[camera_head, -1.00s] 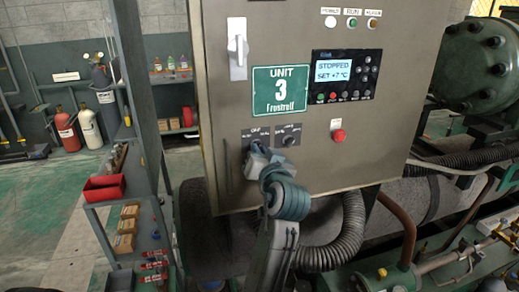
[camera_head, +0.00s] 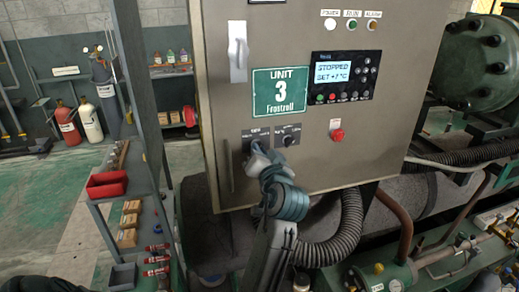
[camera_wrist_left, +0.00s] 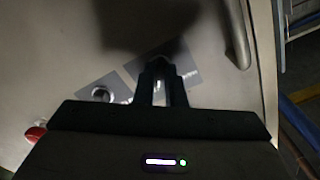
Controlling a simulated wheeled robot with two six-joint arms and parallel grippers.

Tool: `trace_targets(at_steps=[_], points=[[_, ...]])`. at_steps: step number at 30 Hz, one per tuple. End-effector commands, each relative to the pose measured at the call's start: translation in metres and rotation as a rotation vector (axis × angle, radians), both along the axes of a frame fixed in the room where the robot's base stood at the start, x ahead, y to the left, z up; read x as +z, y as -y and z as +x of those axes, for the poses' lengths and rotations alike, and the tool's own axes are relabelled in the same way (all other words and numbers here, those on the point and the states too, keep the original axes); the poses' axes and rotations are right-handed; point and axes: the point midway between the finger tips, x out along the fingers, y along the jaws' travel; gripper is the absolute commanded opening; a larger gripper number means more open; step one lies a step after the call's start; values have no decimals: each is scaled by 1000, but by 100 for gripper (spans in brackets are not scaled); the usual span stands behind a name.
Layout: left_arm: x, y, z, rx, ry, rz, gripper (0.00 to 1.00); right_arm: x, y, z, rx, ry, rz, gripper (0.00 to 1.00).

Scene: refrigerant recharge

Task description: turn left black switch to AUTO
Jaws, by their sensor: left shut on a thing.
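The left black switch sits on a dark label plate (camera_head: 256,133) low on the grey cabinet's front. The knob itself is hidden behind my left gripper (camera_head: 255,149), and its setting cannot be read. My left gripper is shut on the switch, reaching up to it from below. In the left wrist view, the gripper's two dark fingers (camera_wrist_left: 160,88) are close together over the plate, with the knob mostly hidden between them. My right gripper is not in view.
The right black switch (camera_head: 288,140) is close beside the left one. A red button (camera_head: 337,135) is farther right. The display (camera_head: 332,69) reads STOPPED. A cabinet handle (camera_head: 237,52) is above left. A shelf with a red bin (camera_head: 106,185) stands left; a corrugated hose (camera_head: 338,241) hangs below.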

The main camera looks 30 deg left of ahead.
Motion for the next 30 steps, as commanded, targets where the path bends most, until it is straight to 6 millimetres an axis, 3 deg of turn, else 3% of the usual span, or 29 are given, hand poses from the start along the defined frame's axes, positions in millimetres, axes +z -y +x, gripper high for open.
trace_targets(at_steps=[10,20,21,23,30], points=[[5,0,0,-1,5,9,0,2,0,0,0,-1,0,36],[7,0,0,-2,-75,76,0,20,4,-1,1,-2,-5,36],[5,0,0,-2,-74,75,16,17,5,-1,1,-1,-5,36],[4,0,0,-1,-74,74,28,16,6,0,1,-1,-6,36],[2,0,0,-1,-77,72,28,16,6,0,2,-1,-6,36]])
